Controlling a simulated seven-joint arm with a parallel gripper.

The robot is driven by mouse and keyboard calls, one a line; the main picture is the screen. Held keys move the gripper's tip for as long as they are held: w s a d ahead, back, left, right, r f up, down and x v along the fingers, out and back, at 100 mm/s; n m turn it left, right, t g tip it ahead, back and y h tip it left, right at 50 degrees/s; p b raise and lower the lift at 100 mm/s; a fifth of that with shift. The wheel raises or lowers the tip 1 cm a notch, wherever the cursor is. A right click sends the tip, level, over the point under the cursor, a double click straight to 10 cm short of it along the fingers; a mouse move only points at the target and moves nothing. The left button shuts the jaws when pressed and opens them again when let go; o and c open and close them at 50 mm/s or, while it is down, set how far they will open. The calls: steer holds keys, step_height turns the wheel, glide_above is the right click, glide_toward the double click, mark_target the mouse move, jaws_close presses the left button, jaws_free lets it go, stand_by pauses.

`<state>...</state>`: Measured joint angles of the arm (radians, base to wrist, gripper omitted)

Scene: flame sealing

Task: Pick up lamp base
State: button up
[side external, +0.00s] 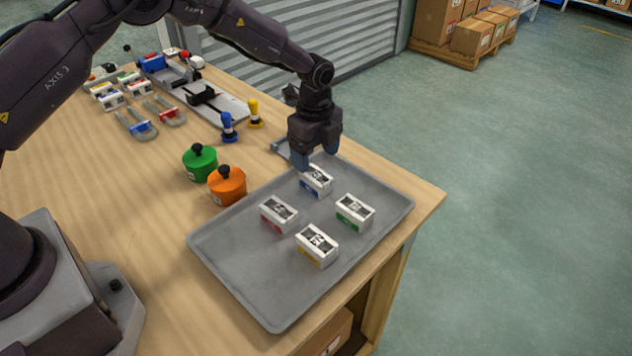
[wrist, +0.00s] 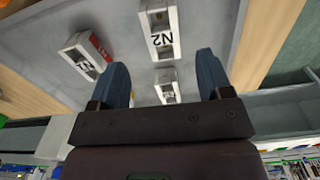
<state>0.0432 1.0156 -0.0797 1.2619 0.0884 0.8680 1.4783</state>
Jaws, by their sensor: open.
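Nothing in view is clearly marked as a lamp base, so I cannot tell which thing it is. My gripper (side external: 318,160) points down over the far part of the grey tray (side external: 235,262). It is open, with blue fingers spread and empty in the wrist view (wrist: 163,62). Just below it is a white block with a blue label (side external: 316,181); contact is unclear. A red-labelled block (side external: 278,213), a green-labelled block (side external: 355,210) and a yellow-labelled block (side external: 316,245) also sit on the tray. The wrist view shows a block marked N2 (wrist: 158,28) and the red one (wrist: 85,55).
A green pot (side external: 200,163) and an orange pot (side external: 227,186), both with black knobs, stand left of the tray. Blue (side external: 228,128) and yellow (side external: 254,114) pegs stand behind them. Shackles and a long fixture lie at the back left. The tray's near end is clear.

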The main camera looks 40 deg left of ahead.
mark_target(316, 174)
steer(key=f, duration=0.7)
steer(key=shift+w+a+f, duration=0.1)
steer(key=shift+w+f, duration=0.05)
steer(key=shift+w, duration=0.05)
steer(key=c, duration=1)
